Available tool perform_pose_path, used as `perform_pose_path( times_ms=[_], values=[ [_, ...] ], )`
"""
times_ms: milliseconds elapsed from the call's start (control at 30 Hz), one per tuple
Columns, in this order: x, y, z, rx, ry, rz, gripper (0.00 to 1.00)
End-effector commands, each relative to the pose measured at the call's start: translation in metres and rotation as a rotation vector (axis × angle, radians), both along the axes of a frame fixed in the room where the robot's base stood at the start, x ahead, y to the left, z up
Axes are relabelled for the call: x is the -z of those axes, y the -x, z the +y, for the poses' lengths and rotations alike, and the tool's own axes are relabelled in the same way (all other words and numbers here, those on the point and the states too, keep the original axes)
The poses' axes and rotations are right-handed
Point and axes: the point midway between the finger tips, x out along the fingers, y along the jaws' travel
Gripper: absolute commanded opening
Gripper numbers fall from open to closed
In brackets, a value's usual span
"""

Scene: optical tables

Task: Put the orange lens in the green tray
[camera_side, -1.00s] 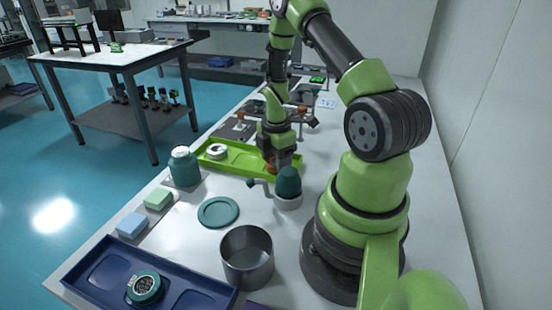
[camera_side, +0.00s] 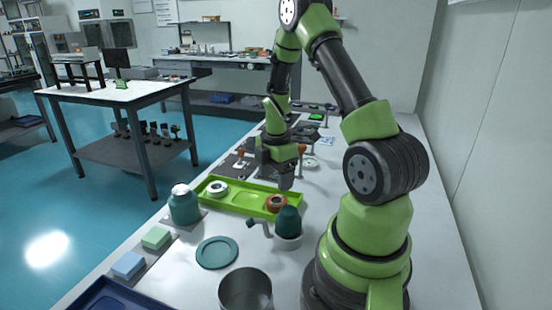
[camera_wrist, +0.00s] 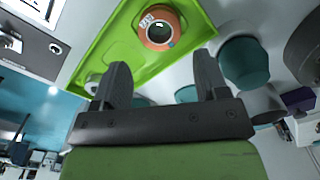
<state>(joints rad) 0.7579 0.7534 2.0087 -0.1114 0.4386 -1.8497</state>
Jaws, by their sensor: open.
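The orange lens (camera_side: 276,203) sits in the right end of the green tray (camera_side: 240,206). It also shows in the wrist view (camera_wrist: 159,27), lying flat inside the tray (camera_wrist: 100,42) with its dark glass facing up. A white ring-shaped lens (camera_side: 217,188) lies in the left end of the same tray. My gripper (camera_side: 286,184) is just above and behind the orange lens, apart from it. In the wrist view the two fingers (camera_wrist: 163,80) are spread wide with nothing between them.
A dark green domed object on a white base (camera_side: 288,222) stands close in front of the tray's right end. A teal bottle (camera_side: 184,205) stands left of the tray. A teal disc (camera_side: 217,252) and a metal cup (camera_side: 245,290) are nearer the front.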

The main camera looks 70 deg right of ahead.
Motion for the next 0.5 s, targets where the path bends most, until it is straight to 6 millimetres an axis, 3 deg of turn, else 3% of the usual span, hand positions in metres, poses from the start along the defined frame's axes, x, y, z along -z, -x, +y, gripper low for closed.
perform_pose_path(
  times_ms=[200, 367, 500],
  values=[
    [-0.040, -0.001, -0.001, -0.002, 0.004, -0.004, 0.67],
    [-0.055, -0.001, 0.001, 0.006, 0.004, -0.007, 0.67],
    [-0.084, -0.012, 0.020, 0.107, 0.028, -0.056, 0.67]
  ],
)
